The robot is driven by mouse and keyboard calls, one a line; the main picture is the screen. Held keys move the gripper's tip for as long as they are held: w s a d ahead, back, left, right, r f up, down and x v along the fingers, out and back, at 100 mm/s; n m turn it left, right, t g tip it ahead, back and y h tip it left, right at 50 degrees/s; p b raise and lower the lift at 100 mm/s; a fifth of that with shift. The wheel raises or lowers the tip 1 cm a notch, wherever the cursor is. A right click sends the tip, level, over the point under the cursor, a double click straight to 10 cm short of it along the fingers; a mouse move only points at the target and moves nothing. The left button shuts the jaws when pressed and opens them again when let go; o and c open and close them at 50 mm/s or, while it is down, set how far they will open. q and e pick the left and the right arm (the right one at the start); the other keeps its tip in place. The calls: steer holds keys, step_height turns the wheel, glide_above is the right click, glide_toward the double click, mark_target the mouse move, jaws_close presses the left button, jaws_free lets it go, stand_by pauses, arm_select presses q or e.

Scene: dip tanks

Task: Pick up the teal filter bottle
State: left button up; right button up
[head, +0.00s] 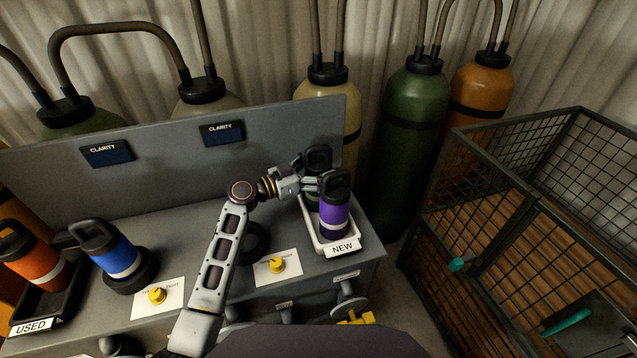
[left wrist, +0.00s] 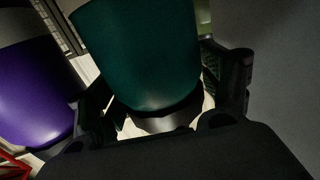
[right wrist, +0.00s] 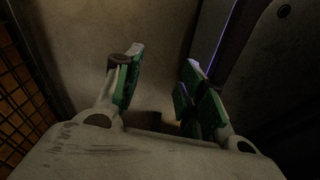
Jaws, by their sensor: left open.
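The teal filter bottle (left wrist: 140,55) fills the middle of the left wrist view, between the two fingers of my left gripper (left wrist: 165,85). In the head view the bottle's dark cap (head: 318,155) shows at the back of the white NEW tray (head: 318,234); most of its body is hidden behind my left gripper (head: 311,184) and the purple bottle. The left gripper is open around the bottle; I cannot tell whether either finger touches it. My right gripper (right wrist: 160,80) is open and empty in the right wrist view.
A purple bottle (head: 334,216) stands in front of the teal one in the tray. A blue bottle (head: 116,253) sits on a round black base, and an orange bottle (head: 34,262) is in the USED tray. A wire-mesh cage (head: 485,185) stands at the right.

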arm_select(q)
steer(key=c, duration=1.7)
steer(key=shift+r, duration=0.2)
steer(key=shift+c, duration=0.2)
step_height(320, 180, up, 18)
steer(key=shift+f, duration=0.1)
